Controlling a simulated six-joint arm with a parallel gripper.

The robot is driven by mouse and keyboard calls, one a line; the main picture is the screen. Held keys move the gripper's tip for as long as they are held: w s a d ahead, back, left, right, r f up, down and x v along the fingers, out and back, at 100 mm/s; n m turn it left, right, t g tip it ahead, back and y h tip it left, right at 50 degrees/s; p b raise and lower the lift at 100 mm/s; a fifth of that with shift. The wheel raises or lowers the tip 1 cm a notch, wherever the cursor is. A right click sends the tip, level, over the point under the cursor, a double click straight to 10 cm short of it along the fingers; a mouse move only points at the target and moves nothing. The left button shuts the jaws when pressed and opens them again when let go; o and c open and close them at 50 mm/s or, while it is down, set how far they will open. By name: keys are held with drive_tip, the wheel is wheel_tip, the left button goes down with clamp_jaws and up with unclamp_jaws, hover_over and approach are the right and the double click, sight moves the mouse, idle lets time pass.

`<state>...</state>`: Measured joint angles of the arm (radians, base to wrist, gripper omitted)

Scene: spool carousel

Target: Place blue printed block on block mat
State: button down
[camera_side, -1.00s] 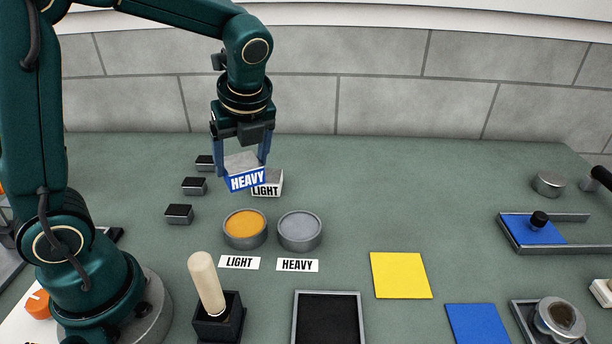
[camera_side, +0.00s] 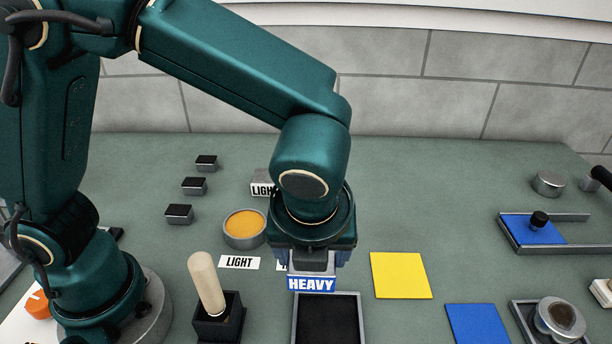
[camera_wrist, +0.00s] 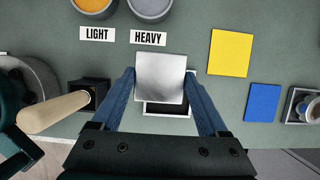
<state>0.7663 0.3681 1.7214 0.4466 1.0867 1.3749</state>
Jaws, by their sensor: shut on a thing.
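The blue printed block (camera_side: 311,284), grey on top with a blue face reading HEAVY, is held in my gripper (camera_side: 312,258). In the wrist view its grey top (camera_wrist: 160,78) sits between the two blue fingers of my gripper (camera_wrist: 161,84), which are shut on it. A black mat with a grey rim (camera_side: 328,318), likely the block mat, lies at the front of the table. The block is over its far edge in the wrist view and partly covers it. The height of the gap cannot be told exactly.
The LIGHT block (camera_side: 262,188) stands behind my arm. An orange-filled dish (camera_side: 245,228) lies left of my gripper. A wooden-handled tool in a black holder (camera_side: 208,285) stands left of the mat. A yellow square (camera_side: 401,275) and a blue square (camera_side: 477,324) lie right.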

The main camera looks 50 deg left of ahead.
drive_tip(key=d+f, duration=0.1)
drive_tip(key=d, duration=0.2)
drive_tip(key=d+f, duration=0.1)
drive_tip(key=shift+s+d+f, duration=0.15)
drive_tip(key=shift+s+f, duration=0.2)
drive_tip(key=shift+s, duration=0.05)
drive_tip(key=shift+f, duration=2)
drive_tip(key=shift+f, duration=0.15)
unclamp_jaws()
